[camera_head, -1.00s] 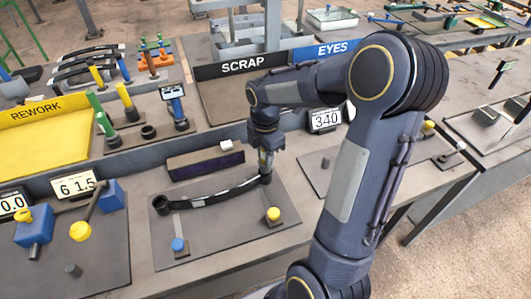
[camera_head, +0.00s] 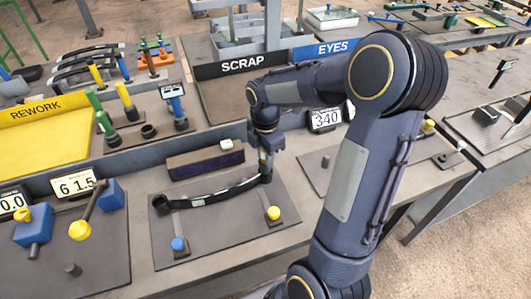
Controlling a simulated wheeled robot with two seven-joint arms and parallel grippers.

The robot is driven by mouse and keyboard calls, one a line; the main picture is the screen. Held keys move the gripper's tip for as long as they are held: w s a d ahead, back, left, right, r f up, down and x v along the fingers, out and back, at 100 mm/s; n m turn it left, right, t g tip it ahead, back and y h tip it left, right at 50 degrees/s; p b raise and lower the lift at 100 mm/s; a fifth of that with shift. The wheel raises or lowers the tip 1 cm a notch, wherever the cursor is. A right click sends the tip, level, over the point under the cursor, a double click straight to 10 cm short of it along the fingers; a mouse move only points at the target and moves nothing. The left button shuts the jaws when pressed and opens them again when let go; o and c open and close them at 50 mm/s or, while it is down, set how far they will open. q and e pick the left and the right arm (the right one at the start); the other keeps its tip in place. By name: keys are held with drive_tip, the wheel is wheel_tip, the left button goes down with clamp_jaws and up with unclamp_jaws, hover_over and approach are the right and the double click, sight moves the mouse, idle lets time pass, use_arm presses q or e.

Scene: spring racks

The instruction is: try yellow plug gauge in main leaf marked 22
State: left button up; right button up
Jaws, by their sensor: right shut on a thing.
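The main leaf (camera_head: 225,191), a dark curved strip with a pale label, lies on the grey board (camera_head: 215,245) in the middle. Its left eye (camera_head: 160,204) is clear of my grippers; its mark is too small to read. My right gripper (camera_head: 265,165) points down at the leaf's right end and is shut. A small yellowish part shows between its fingers, right above the right eye; it looks like the yellow plug gauge (camera_head: 263,157). The fingers hide most of it, and I cannot tell how deep it sits in the eye. My left gripper is not in view.
A dark block (camera_head: 205,160) with a white piece (camera_head: 226,144) stands behind the leaf. Blue (camera_head: 178,243) and yellow (camera_head: 273,213) knobs are in front. Other green (camera_head: 93,101) and yellow (camera_head: 125,95) handled gauges stand near the yellow rework tray (camera_head: 45,130). My right arm covers the right side.

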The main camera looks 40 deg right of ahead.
drive_tip(key=shift+f+b, duration=1.05)
drive_tip(key=shift+f, duration=0.55)
idle(1.0)
drive_tip(key=shift+r, duration=0.1)
idle(0.5)
drive_tip(key=shift+r+p, duration=2.65)
drive_tip(key=shift+r, duration=0.4)
drive_tip(key=shift+r, duration=0.15)
drive_tip(key=shift+r+p, duration=1.7)
drive_tip(key=shift+r, duration=0.2)
